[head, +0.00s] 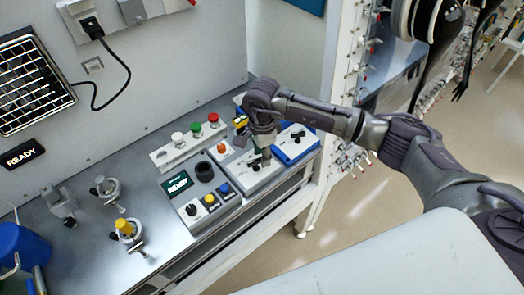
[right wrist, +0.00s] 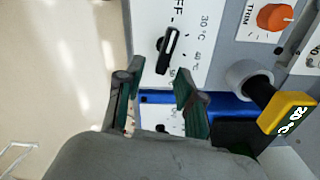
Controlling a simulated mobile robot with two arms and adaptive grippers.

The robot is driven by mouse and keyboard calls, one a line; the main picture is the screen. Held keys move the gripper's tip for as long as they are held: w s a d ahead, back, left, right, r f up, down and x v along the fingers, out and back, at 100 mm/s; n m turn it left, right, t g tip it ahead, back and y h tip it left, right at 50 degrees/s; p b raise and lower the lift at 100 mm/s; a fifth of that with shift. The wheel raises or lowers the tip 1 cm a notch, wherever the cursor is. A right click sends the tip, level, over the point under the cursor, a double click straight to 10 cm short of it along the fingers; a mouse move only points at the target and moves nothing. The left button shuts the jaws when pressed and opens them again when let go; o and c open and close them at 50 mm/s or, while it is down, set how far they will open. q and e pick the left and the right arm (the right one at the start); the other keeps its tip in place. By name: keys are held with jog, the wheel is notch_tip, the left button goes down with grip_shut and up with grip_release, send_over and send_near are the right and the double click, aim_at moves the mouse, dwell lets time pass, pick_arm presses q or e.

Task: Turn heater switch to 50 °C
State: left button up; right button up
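The heater switch (right wrist: 168,50) is a black bar knob with a white line, on a white panel marked OFF, 30 °C and 40 °C, with a further mark partly hidden. Its bar stands nearly upright in the right wrist view, tilted slightly, with the white line on it. My right gripper (right wrist: 155,84) is open and empty, its two dark green fingers apart just below the knob in that view, not around it. My left gripper is out of view.
A yellow tag reading 20 °C (right wrist: 287,113) is on a black part beside the fingers. An orange TRIM knob (right wrist: 275,17) is close by. A blue-edged panel (head: 299,155) adjoins on the right.

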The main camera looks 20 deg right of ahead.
jog(key=shift+f, duration=0.45)
grip_shut()
